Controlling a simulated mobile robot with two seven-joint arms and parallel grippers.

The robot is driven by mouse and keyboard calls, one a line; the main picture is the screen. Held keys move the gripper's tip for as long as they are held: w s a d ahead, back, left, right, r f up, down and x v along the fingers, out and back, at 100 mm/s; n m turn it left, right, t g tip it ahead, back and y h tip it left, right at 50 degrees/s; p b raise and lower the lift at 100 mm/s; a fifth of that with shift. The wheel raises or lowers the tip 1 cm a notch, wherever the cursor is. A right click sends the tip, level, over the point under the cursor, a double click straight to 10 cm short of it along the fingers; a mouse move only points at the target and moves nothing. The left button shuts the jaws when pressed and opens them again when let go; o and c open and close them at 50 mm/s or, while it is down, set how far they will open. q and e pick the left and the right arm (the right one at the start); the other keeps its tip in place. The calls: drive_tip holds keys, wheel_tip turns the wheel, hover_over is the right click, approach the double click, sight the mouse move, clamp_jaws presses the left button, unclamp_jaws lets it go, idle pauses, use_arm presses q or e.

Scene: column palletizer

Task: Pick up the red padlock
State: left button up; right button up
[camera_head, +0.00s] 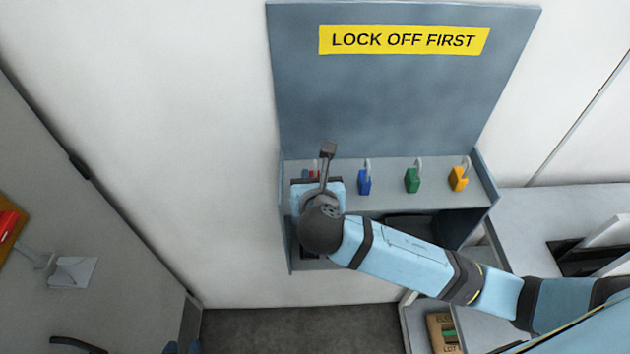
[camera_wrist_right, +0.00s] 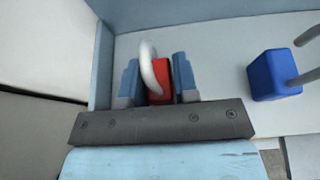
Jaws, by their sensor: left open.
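The red padlock (camera_wrist_right: 160,82) with its pale shackle shows between the two blue fingers of my right gripper (camera_wrist_right: 159,82) in the right wrist view. The fingers lie close on both sides of it; I cannot tell whether they press on it. In the head view only a sliver of the red padlock (camera_head: 312,173) shows, at the left end of the shelf, mostly hidden by my right gripper (camera_head: 318,182).
The grey shelf (camera_head: 390,190) also holds a blue padlock (camera_head: 364,182), a green padlock (camera_head: 411,181) and a yellow padlock (camera_head: 458,179). The blue one stands right of my right gripper. A side wall borders the shelf's left end. A yellow sign (camera_head: 403,40) is above.

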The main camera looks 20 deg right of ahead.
clamp_jaws()
drive_tip(key=shift+r, duration=0.1)
wheel_tip(320, 180, up, 20)
drive_tip(key=shift+b, duration=0.4)
